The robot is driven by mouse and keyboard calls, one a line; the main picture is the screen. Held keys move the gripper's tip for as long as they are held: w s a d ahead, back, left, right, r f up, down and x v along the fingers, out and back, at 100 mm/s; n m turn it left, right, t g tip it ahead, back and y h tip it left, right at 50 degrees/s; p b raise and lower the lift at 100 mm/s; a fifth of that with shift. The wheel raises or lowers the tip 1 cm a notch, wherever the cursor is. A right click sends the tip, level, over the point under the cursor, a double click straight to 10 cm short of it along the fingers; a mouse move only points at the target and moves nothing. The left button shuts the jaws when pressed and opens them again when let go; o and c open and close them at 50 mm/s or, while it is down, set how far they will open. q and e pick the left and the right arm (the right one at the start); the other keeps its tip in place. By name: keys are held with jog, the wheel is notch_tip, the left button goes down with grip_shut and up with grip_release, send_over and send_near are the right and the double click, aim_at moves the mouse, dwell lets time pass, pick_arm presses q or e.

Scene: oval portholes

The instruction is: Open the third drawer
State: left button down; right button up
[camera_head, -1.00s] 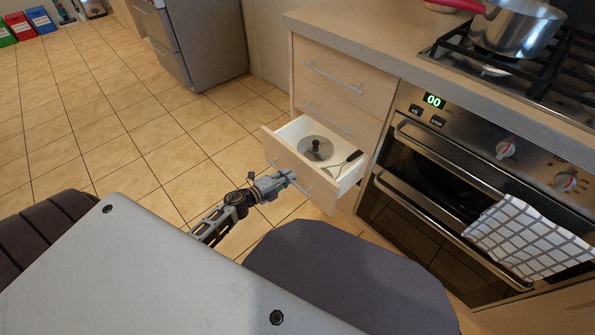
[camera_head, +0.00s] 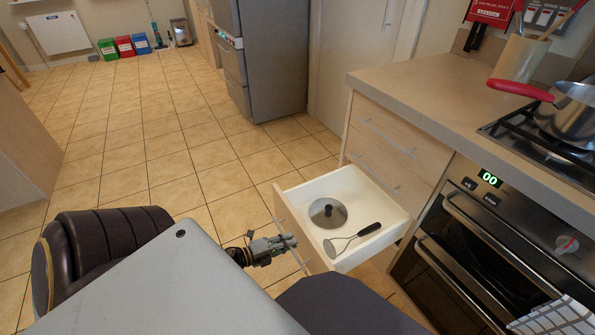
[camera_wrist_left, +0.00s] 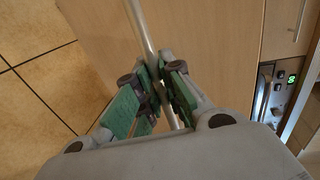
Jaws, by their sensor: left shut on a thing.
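The third drawer (camera_head: 345,185) of the wooden cabinet stands well open. In the left wrist view the green-padded fingers (camera_wrist_left: 160,85) close around the metal bar handle (camera_wrist_left: 143,32), in front of the wooden drawer front (camera_wrist_left: 205,45). My right gripper is not in view.
Two shut drawers (camera_head: 398,140) are above the open one. The oven (camera_head: 470,255) stands to the right, under a counter with a pot (camera_head: 570,115) on the hob. A grey fridge (camera_head: 262,60) is behind. The tiled floor (camera_head: 150,165) at left is clear.

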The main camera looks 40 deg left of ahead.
pick_arm(q)
jog(key=shift+s+a, duration=0.2)
jog(key=shift+s, duration=0.45)
jog(key=c, duration=1.5)
grip_release()
jog(key=shift+c, duration=0.2)
jog(key=v, duration=1.2)
jog(key=shift+s, duration=0.1)
